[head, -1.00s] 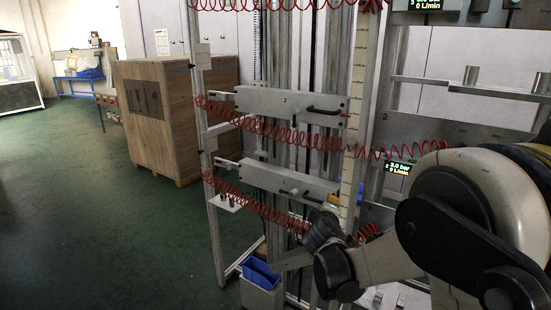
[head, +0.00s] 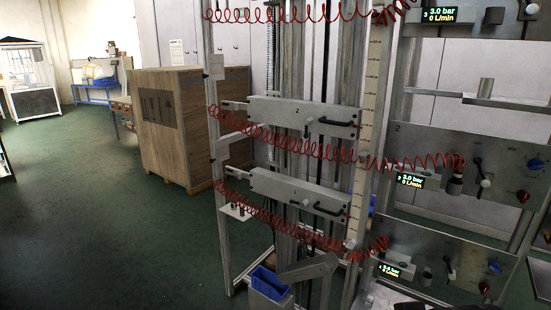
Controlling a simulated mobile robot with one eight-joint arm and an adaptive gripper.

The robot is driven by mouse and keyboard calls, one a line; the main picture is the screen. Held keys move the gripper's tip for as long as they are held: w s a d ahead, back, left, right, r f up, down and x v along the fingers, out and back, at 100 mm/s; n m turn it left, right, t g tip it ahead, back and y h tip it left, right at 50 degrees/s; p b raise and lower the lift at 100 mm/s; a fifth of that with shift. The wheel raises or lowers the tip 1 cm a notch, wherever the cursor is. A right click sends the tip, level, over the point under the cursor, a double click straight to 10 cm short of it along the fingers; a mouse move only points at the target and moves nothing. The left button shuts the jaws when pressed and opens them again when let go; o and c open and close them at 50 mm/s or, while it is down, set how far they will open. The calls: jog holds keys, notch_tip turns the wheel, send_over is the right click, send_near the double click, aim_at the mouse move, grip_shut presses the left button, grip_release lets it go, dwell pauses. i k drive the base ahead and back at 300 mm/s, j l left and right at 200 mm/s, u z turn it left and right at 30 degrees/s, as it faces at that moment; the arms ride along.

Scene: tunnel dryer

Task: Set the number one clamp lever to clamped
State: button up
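The plate numbers are too small to read surely; the lower one appears to be number one. I cannot tell from the lever whether it is clamped. My gripper is not in view.
Red coiled hoses (head: 290,222) cross in front of the plates. A blue bin (head: 268,282) stands at the frame's foot. Right are valve panels (head: 430,260) with pressure displays. A wooden crate (head: 180,140) stands behind left. The green floor (head: 90,230) on the left is open.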

aim_at(303, 204)
jog(key=i+j, duration=0.7)
jog(key=i, duration=0.15)
jog(key=i+j, duration=0.65)
jog(key=i, duration=0.25)
jog(key=l+z, duration=0.05)
